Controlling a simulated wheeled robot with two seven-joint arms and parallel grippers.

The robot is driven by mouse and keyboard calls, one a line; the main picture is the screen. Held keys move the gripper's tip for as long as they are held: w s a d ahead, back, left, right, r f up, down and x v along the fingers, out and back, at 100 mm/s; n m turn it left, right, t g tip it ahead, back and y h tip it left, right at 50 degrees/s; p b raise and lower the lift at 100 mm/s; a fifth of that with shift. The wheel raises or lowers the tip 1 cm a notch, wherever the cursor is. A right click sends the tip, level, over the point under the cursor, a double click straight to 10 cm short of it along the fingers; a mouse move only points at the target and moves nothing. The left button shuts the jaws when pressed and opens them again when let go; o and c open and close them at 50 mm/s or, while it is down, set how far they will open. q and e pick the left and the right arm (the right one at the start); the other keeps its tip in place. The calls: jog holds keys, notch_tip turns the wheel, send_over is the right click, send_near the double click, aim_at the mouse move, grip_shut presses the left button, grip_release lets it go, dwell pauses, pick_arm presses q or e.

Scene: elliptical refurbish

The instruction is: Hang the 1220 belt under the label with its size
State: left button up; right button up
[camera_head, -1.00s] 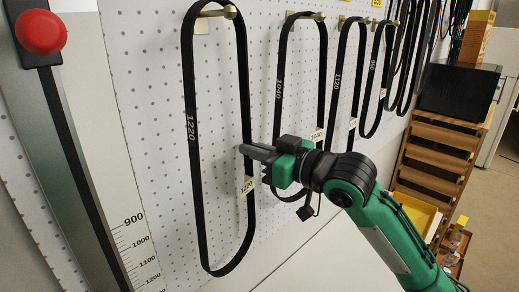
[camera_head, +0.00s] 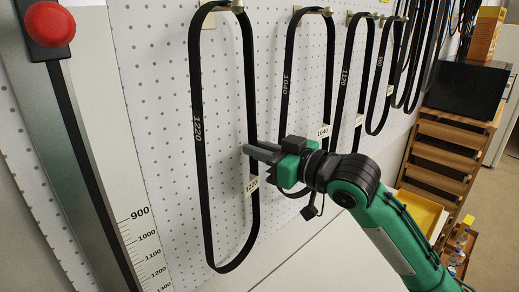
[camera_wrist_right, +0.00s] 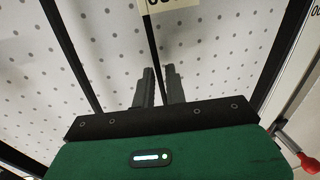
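The 1220 belt (camera_head: 199,150) is a long black loop hanging on a peg at the upper left of the pegboard in the head view. Firm contact cannot be seen. A partly cut-off label (camera_wrist_right: 165,5) is at the top edge. My left gripper is not in view.
The 1040 belt (camera_head: 285,100) and 1120 belt (camera_head: 340,90) hang to the right, with more belts beyond. A ruler post (camera_head: 85,150) with a red knob (camera_head: 50,24) stands at left. A wooden drawer rack (camera_head: 440,155) is at right.

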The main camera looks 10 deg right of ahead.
jog(key=shift+o, duration=1.2)
jog(key=shift+d, duration=0.1)
jog(key=b+v, duration=0.4)
jog(key=v, duration=0.9)
jog(key=shift+s+b, duration=0.35)
jog(key=shift+d, duration=0.2)
